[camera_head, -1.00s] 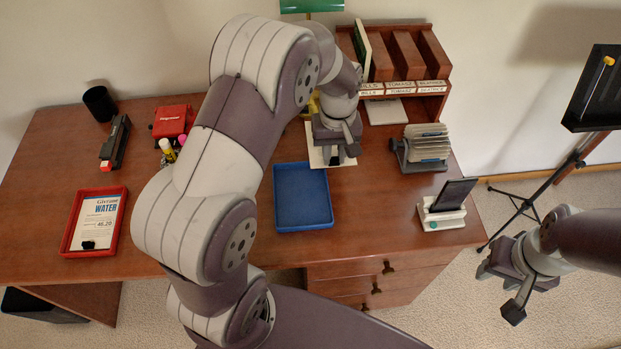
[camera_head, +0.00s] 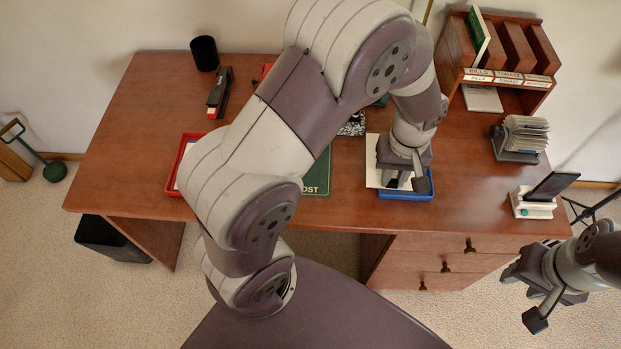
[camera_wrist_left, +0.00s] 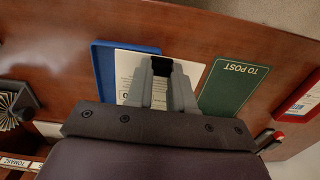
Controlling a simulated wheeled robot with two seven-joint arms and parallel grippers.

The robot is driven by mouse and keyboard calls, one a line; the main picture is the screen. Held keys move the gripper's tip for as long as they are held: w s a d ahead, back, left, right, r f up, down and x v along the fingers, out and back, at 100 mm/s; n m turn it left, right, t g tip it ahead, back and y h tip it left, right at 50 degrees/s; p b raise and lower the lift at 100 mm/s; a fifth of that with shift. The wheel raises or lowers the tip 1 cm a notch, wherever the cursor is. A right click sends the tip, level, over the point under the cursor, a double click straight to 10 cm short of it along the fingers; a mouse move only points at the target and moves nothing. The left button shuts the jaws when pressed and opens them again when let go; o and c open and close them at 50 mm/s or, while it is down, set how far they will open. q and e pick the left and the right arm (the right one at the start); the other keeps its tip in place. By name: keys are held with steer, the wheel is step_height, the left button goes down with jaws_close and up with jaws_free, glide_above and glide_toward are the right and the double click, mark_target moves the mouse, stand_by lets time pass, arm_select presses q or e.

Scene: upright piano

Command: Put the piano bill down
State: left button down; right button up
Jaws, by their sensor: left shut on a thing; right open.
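A cream sheet of paper with print, the bill (camera_head: 373,162), is held by my left gripper (camera_head: 400,183) over the desk at the blue tray (camera_head: 429,188). In the left wrist view the gripper's fingers (camera_wrist_left: 168,70) cover the middle of the bill (camera_wrist_left: 128,70). The blue tray (camera_wrist_left: 104,75) shows past the bill's left edge there, so the bill is offset over the tray's side. I cannot tell whether they touch. My right gripper (camera_head: 522,297) is open and empty, off the desk's right front.
A green "TO POST" mat (camera_head: 320,176) lies left of the tray. A red tray (camera_head: 185,148) is further left, partly behind my arm. A labelled wooden sorter (camera_head: 510,72), card holder (camera_head: 520,138) and phone stand (camera_head: 540,196) stand at the right.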

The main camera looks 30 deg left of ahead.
arm_select(q)
steer(key=s+a+f, duration=0.2)
steer(key=a+f, duration=0.2)
steer(key=a, duration=0.1)
glide_above(337, 199)
step_height(337, 199, down, 3)
steer(key=shift+s+f, duration=0.1)
steer(key=shift+a+f, duration=0.1)
steer(key=shift+f, duration=0.1)
step_height(337, 199, down, 3)
steer(key=shift+f, duration=0.4)
arm_select(e)
steer(key=shift+w+d+f, duration=0.25)
steer(key=shift+w+f, duration=0.05)
steer(key=shift+w, duration=0.05)
steer(key=shift+f, duration=0.1)
arm_select(q)
steer(key=c, duration=1)
jaws_free()
steer(key=shift+b, duration=0.3)
